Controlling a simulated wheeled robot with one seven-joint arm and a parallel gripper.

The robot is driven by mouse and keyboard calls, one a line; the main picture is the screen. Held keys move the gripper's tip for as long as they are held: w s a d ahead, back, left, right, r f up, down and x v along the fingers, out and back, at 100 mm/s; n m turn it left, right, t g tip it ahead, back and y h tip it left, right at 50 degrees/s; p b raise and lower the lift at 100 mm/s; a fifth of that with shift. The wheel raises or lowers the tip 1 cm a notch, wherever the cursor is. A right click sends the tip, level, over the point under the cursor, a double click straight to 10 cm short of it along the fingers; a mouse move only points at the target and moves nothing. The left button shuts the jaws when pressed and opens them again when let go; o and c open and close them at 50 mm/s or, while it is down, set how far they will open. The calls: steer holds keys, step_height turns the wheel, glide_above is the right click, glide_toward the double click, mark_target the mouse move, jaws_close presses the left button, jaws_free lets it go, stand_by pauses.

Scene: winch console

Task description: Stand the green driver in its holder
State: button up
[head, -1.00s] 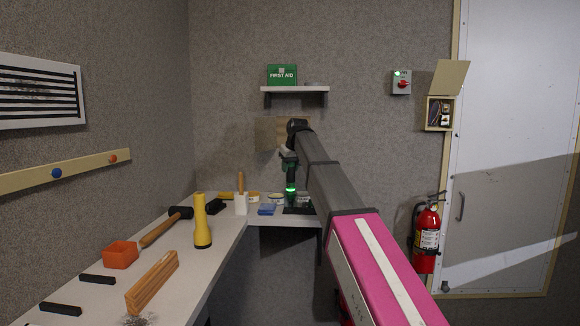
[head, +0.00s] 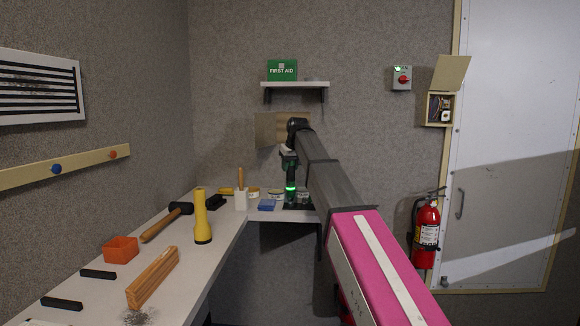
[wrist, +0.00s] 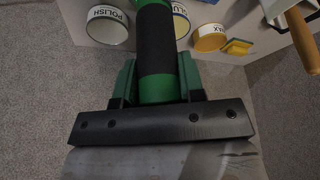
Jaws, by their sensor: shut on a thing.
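The green driver (wrist: 156,48), with a black grip band and green sections, stands between the green fingers of my gripper (wrist: 157,82) in the wrist view. The fingers are shut on it. In the head view the driver (head: 291,177) is upright over the back bench below my gripper (head: 289,156), with a bright green ring near its lower part. A dark base (head: 299,207), which looks like the holder, lies on the bench under it. The driver's lower end is hard to make out, so I cannot tell whether it is inside the holder.
Tins of polish (wrist: 107,27), glue and wax (wrist: 209,38) stand close by. A blue block (head: 267,205) and a white pot with a wooden handle (head: 241,201) are left of the driver. A yellow torch (head: 201,218) and hammer (head: 165,223) occupy the left bench.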

steer(key=o, duration=1.2)
